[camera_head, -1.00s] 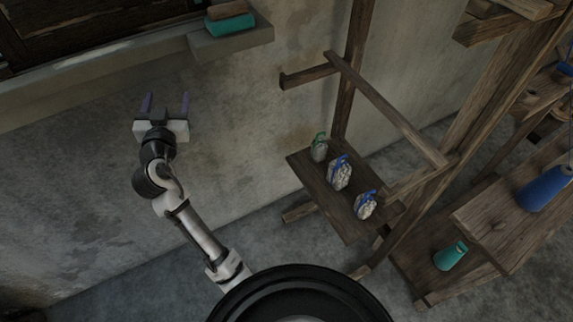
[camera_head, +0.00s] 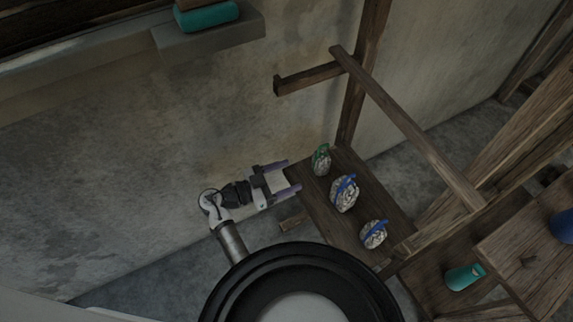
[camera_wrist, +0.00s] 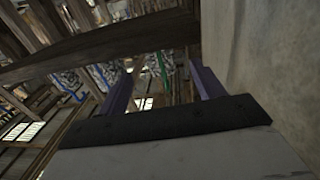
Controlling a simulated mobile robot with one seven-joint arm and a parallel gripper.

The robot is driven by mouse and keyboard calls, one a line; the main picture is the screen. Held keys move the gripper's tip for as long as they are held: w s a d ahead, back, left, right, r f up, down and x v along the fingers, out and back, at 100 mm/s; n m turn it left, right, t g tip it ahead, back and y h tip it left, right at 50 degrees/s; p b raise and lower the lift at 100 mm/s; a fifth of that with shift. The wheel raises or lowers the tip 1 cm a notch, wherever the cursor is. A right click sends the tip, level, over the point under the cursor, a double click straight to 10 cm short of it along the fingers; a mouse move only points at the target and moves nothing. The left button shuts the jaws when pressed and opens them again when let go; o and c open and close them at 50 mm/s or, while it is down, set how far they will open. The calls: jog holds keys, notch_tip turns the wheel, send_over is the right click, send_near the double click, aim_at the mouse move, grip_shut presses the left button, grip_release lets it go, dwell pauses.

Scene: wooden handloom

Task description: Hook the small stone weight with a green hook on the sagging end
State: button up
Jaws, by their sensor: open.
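The small stone weight with a green hook (camera_head: 321,164) stands at the far left end of a wooden shelf (camera_head: 318,200). My gripper (camera_head: 292,176) is open and empty, pointing right at the shelf's left edge, just left of that weight and apart from it. In the wrist view the green hook (camera_wrist: 162,70) shows between my two fingers (camera_wrist: 163,85); its stone is hard to make out there.
Two larger stone weights with blue hooks, one in the middle (camera_head: 343,198) and one nearer me (camera_head: 373,236), stand on the same shelf. A short wooden arm (camera_head: 308,78) juts left from the post (camera_head: 362,85). The wall (camera_head: 130,150) is behind.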

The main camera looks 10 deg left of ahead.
aim_at(314, 168)
jog(key=shift+w+d+r, duration=0.1)
jog(key=shift+d+r, duration=0.05)
jog(key=shift+d, duration=0.3)
jog(key=p+x, duration=0.1)
jog(key=x, duration=0.6)
jog(key=shift+w+d, duration=0.2)
jog(key=shift+d, duration=0.15)
jog(key=shift+x, duration=1)
jog(key=shift+c, duration=0.5)
jog(key=shift+w, duration=0.1)
jog(key=c, duration=1)
jog(key=shift+r+p, duration=0.35)
jog(key=shift+r, duration=0.9)
jog(key=shift+b+v, duration=1.75)
jog(key=shift+v, duration=5.3)
